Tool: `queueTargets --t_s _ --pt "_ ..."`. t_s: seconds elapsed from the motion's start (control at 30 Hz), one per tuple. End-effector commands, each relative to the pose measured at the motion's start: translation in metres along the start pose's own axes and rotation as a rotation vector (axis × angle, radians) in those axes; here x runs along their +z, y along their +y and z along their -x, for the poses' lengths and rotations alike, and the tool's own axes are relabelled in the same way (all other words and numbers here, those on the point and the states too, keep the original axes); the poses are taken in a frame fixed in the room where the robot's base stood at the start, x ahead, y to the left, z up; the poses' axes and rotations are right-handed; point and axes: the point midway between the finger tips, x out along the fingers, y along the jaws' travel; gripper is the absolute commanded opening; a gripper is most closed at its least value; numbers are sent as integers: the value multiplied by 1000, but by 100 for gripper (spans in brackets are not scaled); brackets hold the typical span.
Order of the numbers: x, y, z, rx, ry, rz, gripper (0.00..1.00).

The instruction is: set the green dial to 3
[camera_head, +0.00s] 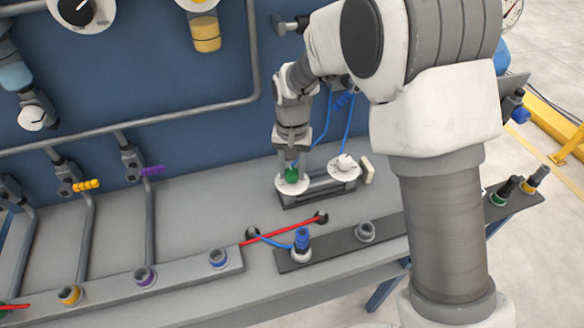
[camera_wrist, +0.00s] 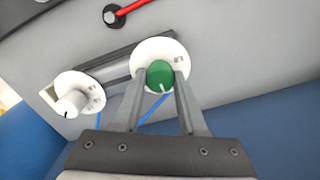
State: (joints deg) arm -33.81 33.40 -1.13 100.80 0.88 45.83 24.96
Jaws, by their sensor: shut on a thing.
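The green dial (camera_wrist: 160,76) is a round knob with a white pointer line on a white disc (camera_wrist: 172,49). In the wrist view its pointer is at the lower edge of the knob, toward my gripper's palm. The disc's markings are too small to read. My gripper (camera_wrist: 160,82) has one finger on each side of the green knob and is shut on it. In the head view the green dial (camera_head: 291,175) shows under my gripper (camera_head: 292,165), partly hidden by the fingers.
A white dial (camera_head: 344,163) is beside the green one on the same dark base (camera_head: 318,190). Blue cables (camera_head: 348,122) hang close behind. A red cable (camera_head: 281,230) lies in front, near sockets. Pipes with yellow (camera_head: 86,185) and purple (camera_head: 153,171) handles stand at left.

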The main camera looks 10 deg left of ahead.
Motion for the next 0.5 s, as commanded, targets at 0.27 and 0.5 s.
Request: queueTargets --t_s 0.27,0.5 --pt "-1 0 1 -1 2 -16 0" --pt "-1 0 1 -1 3 -15 45"
